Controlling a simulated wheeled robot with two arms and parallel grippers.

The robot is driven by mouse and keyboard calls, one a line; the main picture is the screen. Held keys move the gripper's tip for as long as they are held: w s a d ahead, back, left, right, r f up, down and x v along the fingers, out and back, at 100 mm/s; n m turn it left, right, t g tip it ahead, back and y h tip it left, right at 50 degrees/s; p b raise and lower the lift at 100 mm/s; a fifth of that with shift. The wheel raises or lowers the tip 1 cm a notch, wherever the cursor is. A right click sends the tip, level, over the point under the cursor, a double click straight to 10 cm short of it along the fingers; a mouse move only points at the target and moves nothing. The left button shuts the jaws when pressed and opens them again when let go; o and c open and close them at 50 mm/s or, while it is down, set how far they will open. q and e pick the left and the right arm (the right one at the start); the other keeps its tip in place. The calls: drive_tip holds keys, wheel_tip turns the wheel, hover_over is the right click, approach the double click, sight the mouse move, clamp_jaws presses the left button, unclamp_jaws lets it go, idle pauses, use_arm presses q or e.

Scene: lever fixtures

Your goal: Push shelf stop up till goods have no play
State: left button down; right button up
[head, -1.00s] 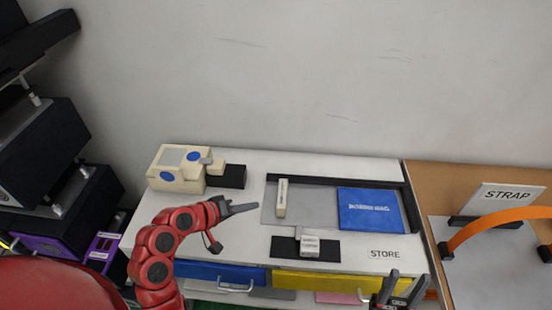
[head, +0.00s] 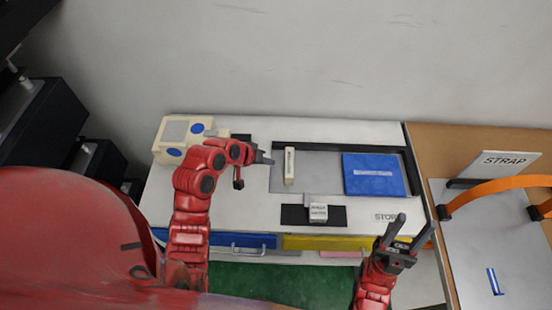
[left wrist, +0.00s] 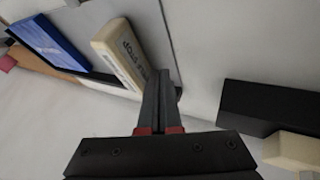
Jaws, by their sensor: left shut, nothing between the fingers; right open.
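The shelf stop (head: 290,166) is a cream bar standing on the grey shelf panel (head: 325,160). In the left wrist view the stop (left wrist: 122,50) shows lettering along its side. The goods, a blue box (head: 374,174), lie to its right against the dark rail, with a clear gap between stop and box. The box also shows in the left wrist view (left wrist: 48,40). My left gripper (head: 268,158) is shut and empty, just left of the stop; I cannot tell whether it touches. My right gripper (head: 415,223) is open and empty near the table's front right.
A dark rail (head: 345,147) borders the panel at back and right. A cream device with blue buttons (head: 180,138) stands at the left behind my left arm. A small labelled block on a black base (head: 317,212) sits in front. An orange strap (head: 490,188) arches at the right.

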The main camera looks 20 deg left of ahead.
use_arm(q)
drive_tip(key=shift+w+d+r+p, duration=0.1)
drive_tip(key=shift+w+d+p, duration=0.05)
drive_tip(key=shift+d, duration=0.4)
drive_tip(key=shift+w+d+r+p, duration=0.1)
drive_tip(key=shift+d+p, duration=0.05)
drive_tip(key=shift+d, duration=0.4)
drive_tip(key=shift+w+d+f, duration=0.1)
drive_tip(key=shift+d, duration=0.1)
drive_tip(key=w+d+b, duration=0.1)
drive_tip(key=d, duration=0.4)
drive_tip(key=w+d+b, duration=0.1)
drive_tip(key=w+d, duration=0.1)
drive_tip(key=d, duration=0.4)
drive_tip(key=w+d+b, duration=0.1)
drive_tip(key=d+b, duration=0.1)
drive_tip(key=d, duration=0.4)
drive_tip(key=shift+w+f, duration=0.1)
drive_tip(key=shift+w, duration=0.3)
drive_tip(key=shift+w+d, duration=0.15)
drive_tip(key=shift+d, duration=0.2)
